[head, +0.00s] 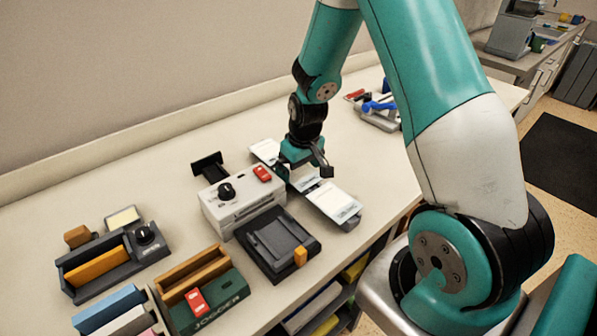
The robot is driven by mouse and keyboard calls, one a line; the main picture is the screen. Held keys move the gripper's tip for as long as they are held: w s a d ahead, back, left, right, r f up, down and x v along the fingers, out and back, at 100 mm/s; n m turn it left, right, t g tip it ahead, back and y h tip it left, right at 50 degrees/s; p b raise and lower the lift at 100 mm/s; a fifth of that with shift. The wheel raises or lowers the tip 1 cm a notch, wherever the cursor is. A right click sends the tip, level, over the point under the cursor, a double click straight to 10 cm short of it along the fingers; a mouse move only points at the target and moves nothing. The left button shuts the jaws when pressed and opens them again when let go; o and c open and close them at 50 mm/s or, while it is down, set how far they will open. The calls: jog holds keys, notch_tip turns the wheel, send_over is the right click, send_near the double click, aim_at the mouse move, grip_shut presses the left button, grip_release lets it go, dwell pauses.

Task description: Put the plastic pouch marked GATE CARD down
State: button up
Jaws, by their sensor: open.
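A row of flat, pale pouch-like items lies on the desk around my gripper: one (265,150) behind it, one (303,180) partly hidden under it, and one (334,202) in front of it on a grey base. No marking on them is legible, so I cannot tell which is the GATE CARD pouch. My gripper (307,172) is open, pointing down just above the middle item. I cannot tell whether it touches the item, and nothing shows clearly between its fingers.
A light grey machine (240,200) with a black knob and red switch stands left of the gripper. A dark device (277,243) with an orange tab is in front. A green jogger (208,299) and a dark holder (110,262) stand further left. Bare desk (372,165) shows right of the gripper.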

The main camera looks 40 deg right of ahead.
aim_at(299, 173)
jog(key=shift+c, duration=0.5)
jog(key=c, duration=0.7)
jog(key=shift+r+b, duration=0.85)
jog(key=shift+r, duration=9.2)
